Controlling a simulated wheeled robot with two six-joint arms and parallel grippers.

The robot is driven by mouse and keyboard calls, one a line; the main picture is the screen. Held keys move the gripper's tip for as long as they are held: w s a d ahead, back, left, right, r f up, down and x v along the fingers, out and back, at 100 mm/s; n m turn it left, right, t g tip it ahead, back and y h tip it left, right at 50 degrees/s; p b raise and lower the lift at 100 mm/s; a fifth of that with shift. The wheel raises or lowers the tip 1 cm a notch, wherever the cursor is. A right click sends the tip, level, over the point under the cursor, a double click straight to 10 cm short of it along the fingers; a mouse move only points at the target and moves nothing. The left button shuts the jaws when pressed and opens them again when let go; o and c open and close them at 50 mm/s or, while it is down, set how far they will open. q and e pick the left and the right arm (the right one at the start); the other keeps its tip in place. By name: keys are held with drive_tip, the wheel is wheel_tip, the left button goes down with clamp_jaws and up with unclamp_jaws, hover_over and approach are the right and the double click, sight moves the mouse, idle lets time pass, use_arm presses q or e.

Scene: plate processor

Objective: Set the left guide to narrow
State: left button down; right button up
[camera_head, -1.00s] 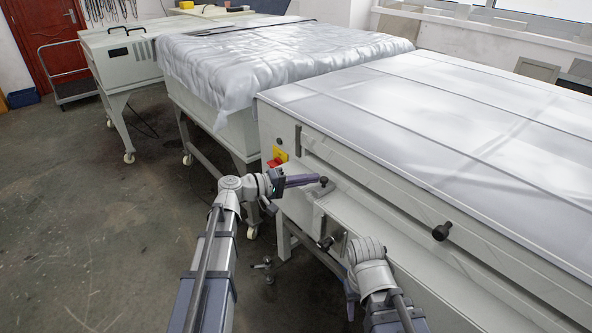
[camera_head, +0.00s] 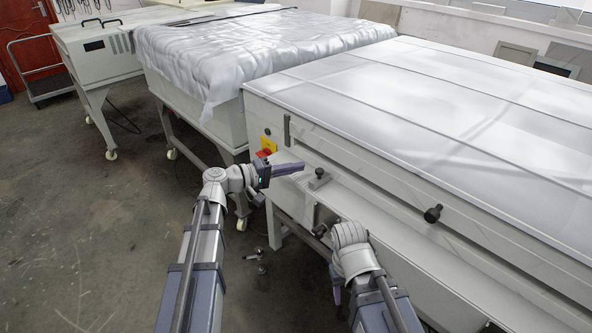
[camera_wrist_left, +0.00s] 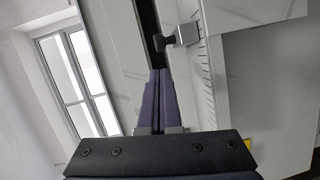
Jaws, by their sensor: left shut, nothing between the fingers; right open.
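The left guide (camera_head: 319,181) is a small light block with a dark knob on the long front slot of the right-hand machine. In the left wrist view its dark knob (camera_wrist_left: 165,42) and grey block (camera_wrist_left: 188,35) lie just beyond my fingertips, next to a strip of scale marks (camera_wrist_left: 208,80). My left gripper (camera_head: 302,166) is shut and empty, its purple fingers a little to the left of the knob; the fingers also show in the left wrist view (camera_wrist_left: 159,72). They look apart from the knob.
A second dark knob (camera_head: 433,213) sits further right along the same machine front. A red and yellow switch (camera_head: 266,146) is near the machine's left corner. A sheet-covered machine (camera_head: 220,60) stands behind to the left.

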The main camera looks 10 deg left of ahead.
use_arm(q)
drive_tip(key=p+v, duration=0.1)
drive_tip(key=v, duration=0.9)
drive_tip(key=shift+a, duration=0.45)
use_arm(e)
drive_tip(key=shift+a+r, duration=0.35)
drive_tip(key=shift+r, duration=0.35)
use_arm(q)
drive_tip(key=shift+r, duration=0.1)
